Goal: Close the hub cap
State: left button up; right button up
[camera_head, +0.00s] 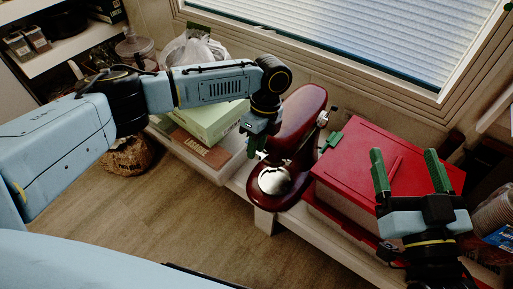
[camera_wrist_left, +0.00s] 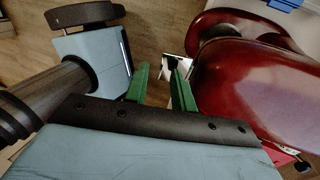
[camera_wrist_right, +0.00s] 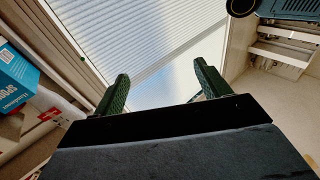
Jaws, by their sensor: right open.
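My left gripper (camera_head: 256,150) points down just left of the mixer head. In the left wrist view its green fingers (camera_wrist_left: 160,84) are apart with a gap between them. A small pale metal piece (camera_wrist_left: 172,65) shows just beyond the fingertips; I cannot tell whether it is the hub cap or whether a finger touches it. The red mixer body (camera_wrist_left: 255,90) fills the right of that view. My right gripper (camera_head: 408,172) is open and empty over the red box.
A red box (camera_head: 370,150) stands right of the mixer. Pale green boxes (camera_head: 213,121) lie to its left. A window with blinds (camera_head: 330,32) is behind. A blue package (camera_wrist_right: 15,78) is at the left in the right wrist view.

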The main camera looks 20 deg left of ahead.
pick_arm(q)
jog(key=shift+f, duration=0.25)
pick_arm(e)
jog(key=shift+r+t, duration=0.3)
jog(key=shift+r, duration=0.2)
pick_arm(q)
grip_shut()
